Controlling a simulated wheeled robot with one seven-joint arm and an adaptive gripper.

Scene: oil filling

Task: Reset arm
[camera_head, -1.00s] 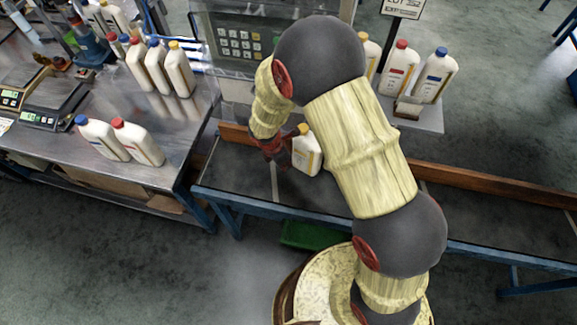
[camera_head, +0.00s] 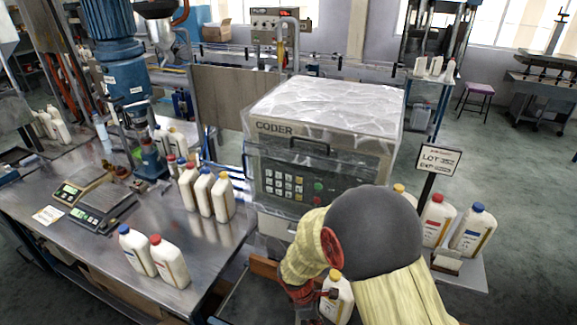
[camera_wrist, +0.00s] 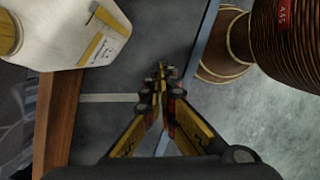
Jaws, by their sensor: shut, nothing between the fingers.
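My gripper (camera_wrist: 160,75) is shut and empty in the wrist view, its fingertips together over the dark bench top and its blue edge. In the head view my gripper (camera_head: 307,297) is partly hidden at the bottom, beside a white bottle (camera_head: 338,298). That bottle also shows in the wrist view (camera_wrist: 55,32), at the upper left and apart from the fingers. My arm covers the lower right of the head view.
The coder machine (camera_head: 322,130) stands behind my arm. Bottles with red (camera_head: 437,220) and blue (camera_head: 473,230) caps stand right of it by a sign (camera_head: 437,160). The left metal table (camera_head: 210,245) holds several bottles and scales (camera_head: 103,203). A wooden rail (camera_wrist: 60,125) edges the bench.

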